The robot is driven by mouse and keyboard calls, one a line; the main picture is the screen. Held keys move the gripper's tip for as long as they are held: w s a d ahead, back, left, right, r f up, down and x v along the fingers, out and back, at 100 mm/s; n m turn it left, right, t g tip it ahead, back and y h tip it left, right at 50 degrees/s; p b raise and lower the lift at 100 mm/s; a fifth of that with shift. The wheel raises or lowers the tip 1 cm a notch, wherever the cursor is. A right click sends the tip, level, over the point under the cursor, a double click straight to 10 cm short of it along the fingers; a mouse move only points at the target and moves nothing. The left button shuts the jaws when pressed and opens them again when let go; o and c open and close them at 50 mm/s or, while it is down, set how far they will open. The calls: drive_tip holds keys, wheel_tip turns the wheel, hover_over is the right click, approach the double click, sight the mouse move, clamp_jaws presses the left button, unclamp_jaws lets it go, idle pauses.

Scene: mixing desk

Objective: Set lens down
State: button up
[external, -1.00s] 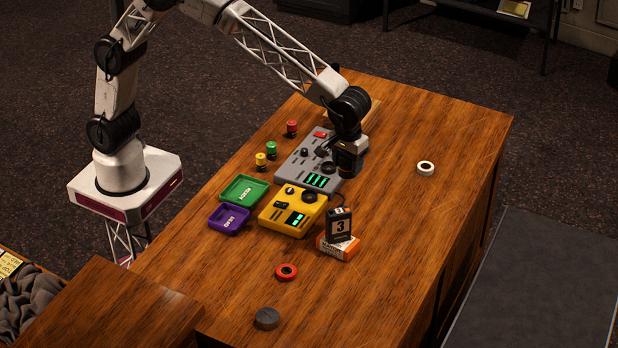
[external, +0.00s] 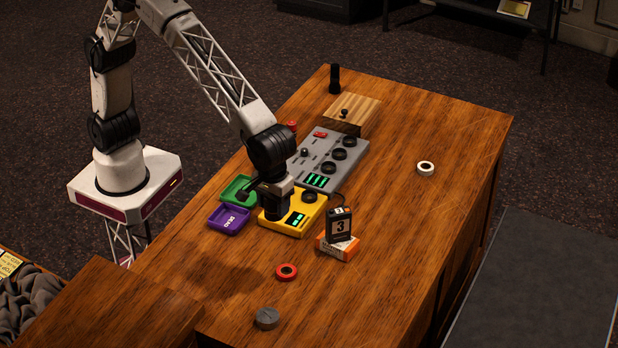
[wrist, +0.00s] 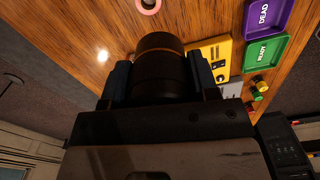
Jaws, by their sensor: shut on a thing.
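My gripper (external: 275,196) hangs over the left part of the yellow panel (external: 312,222). In the wrist view its two fingers stand either side of a black cylindrical lens (wrist: 160,62), shut on it. The lens's far end points away from my wrist towards the table. In the external view the lens is dark against the gripper and hard to tell apart from it. Whether it touches the panel cannot be told; in the wrist view it looks held above the wooden desk (external: 400,200).
The green READY tray (external: 238,184) and purple DEAD tray (external: 228,220) lie left of my gripper. A grey panel (external: 318,150) with black rings is behind. The desk's right side is mostly free.

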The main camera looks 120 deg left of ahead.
drive_tip(key=f, duration=1.5)
drive_tip(key=shift+s+d+f, duration=0.15)
drive_tip(key=shift+d+f, duration=0.1)
drive_tip(key=shift+f, duration=0.1)
drive_tip(key=w+d, duration=0.1)
drive_tip(key=w, duration=0.4)
drive_tip(key=w+d+f, duration=0.1)
drive_tip(key=w+d, duration=0.1)
drive_tip(key=w, duration=0.3)
drive_tip(key=w+d, duration=0.2)
drive_tip(key=w, duration=0.3)
drive_tip(key=shift+w+f, duration=0.15)
drive_tip(key=shift+f, duration=0.05)
drive_tip(key=shift+f, duration=1.8)
drive_tip(key=o, duration=0.7)
drive_tip(key=shift+f, duration=0.15)
drive_tip(key=shift+c, duration=0.2)
drive_tip(key=o, duration=0.4)
drive_tip(key=shift+o, duration=0.2)
